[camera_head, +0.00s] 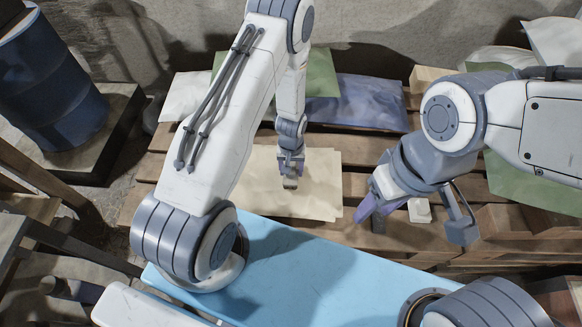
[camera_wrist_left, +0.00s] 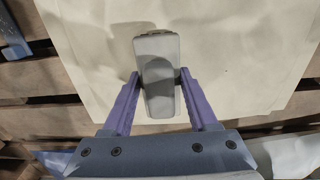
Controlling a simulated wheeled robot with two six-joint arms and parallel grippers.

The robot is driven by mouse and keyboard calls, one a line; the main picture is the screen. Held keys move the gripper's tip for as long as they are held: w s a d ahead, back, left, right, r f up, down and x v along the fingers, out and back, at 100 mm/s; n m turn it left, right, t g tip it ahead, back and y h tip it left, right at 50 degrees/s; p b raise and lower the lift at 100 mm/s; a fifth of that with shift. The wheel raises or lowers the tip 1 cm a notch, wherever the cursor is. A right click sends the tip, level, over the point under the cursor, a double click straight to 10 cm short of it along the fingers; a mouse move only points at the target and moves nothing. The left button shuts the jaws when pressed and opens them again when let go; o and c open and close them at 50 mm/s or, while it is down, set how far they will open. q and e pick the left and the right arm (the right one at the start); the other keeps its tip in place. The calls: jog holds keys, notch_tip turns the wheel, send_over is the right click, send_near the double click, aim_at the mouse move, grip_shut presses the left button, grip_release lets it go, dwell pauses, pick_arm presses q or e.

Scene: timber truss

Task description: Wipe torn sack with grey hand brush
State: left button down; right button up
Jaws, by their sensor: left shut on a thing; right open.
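My left gripper (camera_head: 291,176) is shut on the grey hand brush (camera_head: 290,183), over the pale cream sack (camera_head: 312,205) on the wooden pallet. In the left wrist view the brush (camera_wrist_left: 157,75) sits between the two purple fingers of my left gripper (camera_wrist_left: 158,83), with the cream sack (camera_wrist_left: 235,60) beneath it. I cannot tell whether the brush touches the sack, and no tear is clearly visible. My right gripper (camera_head: 415,222) is open and empty, right of the cream sack, with its fingers wide apart above the pallet.
The slatted pallet (camera_head: 355,188) carries a blue-grey sack (camera_head: 358,103), a green sack (camera_head: 321,75) and a white sack (camera_head: 187,95) at the back. A small white block (camera_head: 420,210) lies near my right gripper. A blue barrel (camera_head: 45,80) stands at the left.

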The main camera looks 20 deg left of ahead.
pick_arm(q)
jog(key=shift+w+a, duration=0.25)
jog(key=shift+w, duration=0.35)
jog(key=shift+w+a, duration=0.2)
jog(key=shift+w, duration=0.65)
jog(key=shift+s+d, duration=0.25)
jog(key=shift+s, duration=0.6)
jog(key=shift+s+d+p, duration=0.2)
jog(key=shift+s+p, duration=0.25)
jog(key=shift+s, duration=0.3)
jog(key=shift+w+a+f, duration=0.1)
jog(key=shift+w+a, duration=0.1)
jog(key=shift+w, duration=0.55)
jog(key=shift+w+a+b, duration=0.25)
jog(key=shift+w+b, duration=0.1)
jog(key=shift+w, duration=0.5)
jog(key=shift+s+d+r+p, duration=0.2)
jog(key=shift+s+p, duration=0.2)
jog(key=shift+s, duration=0.25)
jog(key=shift+s+d+f, duration=0.1)
jog(key=shift+s+d, duration=0.05)
jog(key=shift+s, duration=0.35)
jog(key=shift+s+d+f, duration=0.1)
jog(key=shift+s, duration=0.35)
